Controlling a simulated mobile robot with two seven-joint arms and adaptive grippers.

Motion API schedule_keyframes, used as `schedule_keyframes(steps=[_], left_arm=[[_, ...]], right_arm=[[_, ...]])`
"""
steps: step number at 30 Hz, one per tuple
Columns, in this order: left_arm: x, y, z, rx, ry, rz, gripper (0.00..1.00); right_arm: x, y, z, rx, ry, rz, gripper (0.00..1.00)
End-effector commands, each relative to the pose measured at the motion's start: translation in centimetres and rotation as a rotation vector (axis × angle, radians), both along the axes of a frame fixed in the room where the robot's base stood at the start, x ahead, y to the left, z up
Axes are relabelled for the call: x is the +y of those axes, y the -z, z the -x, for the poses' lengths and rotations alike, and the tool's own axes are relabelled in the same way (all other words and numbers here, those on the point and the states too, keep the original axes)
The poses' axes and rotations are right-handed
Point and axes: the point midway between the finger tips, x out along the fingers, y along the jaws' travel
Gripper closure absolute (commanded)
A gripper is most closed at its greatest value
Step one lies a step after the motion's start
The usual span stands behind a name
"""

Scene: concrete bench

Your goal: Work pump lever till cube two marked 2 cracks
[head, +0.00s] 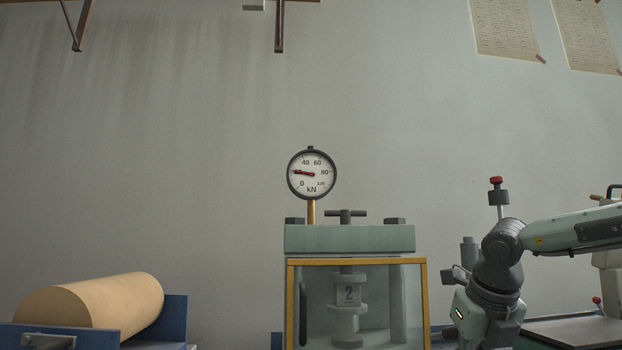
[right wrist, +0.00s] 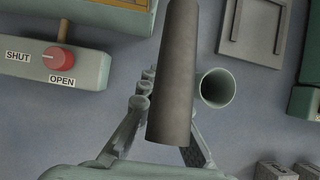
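The cube marked 2 (head: 348,295) sits between the platens of the press (head: 350,239), behind a clear yellow-framed guard. It looks whole, though fine cracks would be too small to see. The gauge (head: 312,174) above has its needle pointing left, between 0 and 40. The grey pump lever (right wrist: 175,75) runs through the middle of the right wrist view, its near end towards the camera. My right gripper (right wrist: 165,115) has its fingers against both sides of the lever, the right finger partly hidden behind it. My left gripper is out of view.
A red valve knob (right wrist: 59,59) between SHUT and OPEN labels stands left of the lever. An open grey tube (right wrist: 217,88) is close on the right. In the head view, a tan cylinder (head: 100,300) lies in a blue cradle (head: 155,322) at left.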

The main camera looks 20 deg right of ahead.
Motion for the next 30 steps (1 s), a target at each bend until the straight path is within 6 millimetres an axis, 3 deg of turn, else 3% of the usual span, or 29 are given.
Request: schedule_keyframes(steps=[6,13,23,30], left_arm=[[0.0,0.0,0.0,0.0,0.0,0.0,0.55],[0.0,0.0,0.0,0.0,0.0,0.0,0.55],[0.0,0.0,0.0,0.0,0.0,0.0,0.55],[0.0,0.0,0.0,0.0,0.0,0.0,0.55]], right_arm=[[-0.3,-3.0,-0.9,-0.001,0.002,0.0,1.0],[-0.6,-5.1,-1.7,0.0,0.0,0.001,1.0],[-0.6,-5.2,-1.7,0.0,-0.001,0.0,1.0],[-0.3,-3.3,-0.9,0.001,-0.002,0.001,1.0]])
